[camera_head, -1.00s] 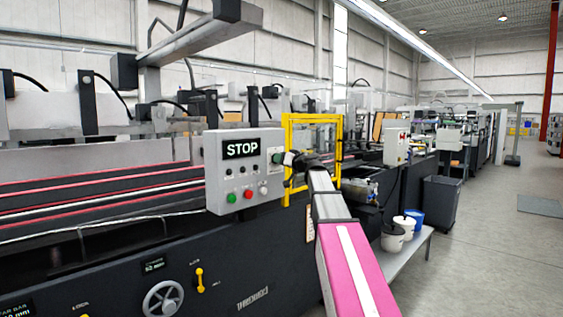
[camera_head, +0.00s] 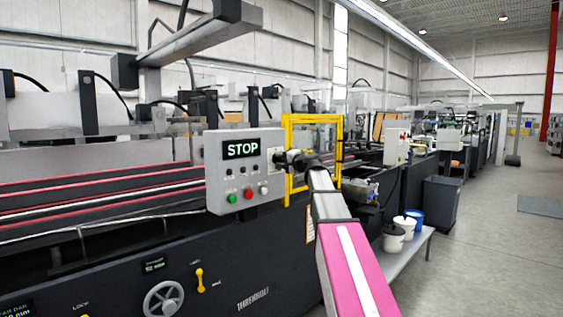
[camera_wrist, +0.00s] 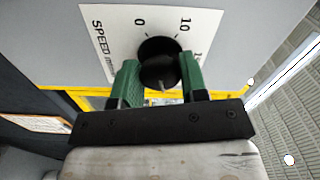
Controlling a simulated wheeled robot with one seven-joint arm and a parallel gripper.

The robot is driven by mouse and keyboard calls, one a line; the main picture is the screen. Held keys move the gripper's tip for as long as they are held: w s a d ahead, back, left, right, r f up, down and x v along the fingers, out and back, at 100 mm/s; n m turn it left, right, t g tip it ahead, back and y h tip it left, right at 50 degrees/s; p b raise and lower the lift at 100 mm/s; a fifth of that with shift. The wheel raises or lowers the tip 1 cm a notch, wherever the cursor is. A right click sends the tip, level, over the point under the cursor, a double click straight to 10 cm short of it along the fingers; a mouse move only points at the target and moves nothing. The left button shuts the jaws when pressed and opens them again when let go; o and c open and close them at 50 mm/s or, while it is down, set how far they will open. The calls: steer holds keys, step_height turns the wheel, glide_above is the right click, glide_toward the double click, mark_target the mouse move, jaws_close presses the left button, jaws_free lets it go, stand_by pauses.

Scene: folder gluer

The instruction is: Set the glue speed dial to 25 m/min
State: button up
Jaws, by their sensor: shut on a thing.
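The glue speed dial (camera_wrist: 160,60) is a round black knob on a white plate (camera_wrist: 112,25) marked SPEED, with 0, 10 and a partly covered number around it. My gripper (camera_wrist: 159,76) has its two green fingers on either side of the knob and is shut on it. A small light mark shows low on the knob, between the fingers; the scale there is hidden. In the head view my gripper (camera_head: 284,158) is at the right side of the grey control box (camera_head: 222,180) and covers the dial.
The box carries a STOP display (camera_head: 241,149), a green button (camera_head: 232,198) and a red button (camera_head: 249,194). A yellow guard frame (camera_head: 314,118) stands just behind my gripper.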

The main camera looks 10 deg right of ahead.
steer(key=m, duration=0.4)
steer(key=shift+m, duration=2.2)
steer(key=o, duration=0.9)
steer(key=v, duration=1.1)
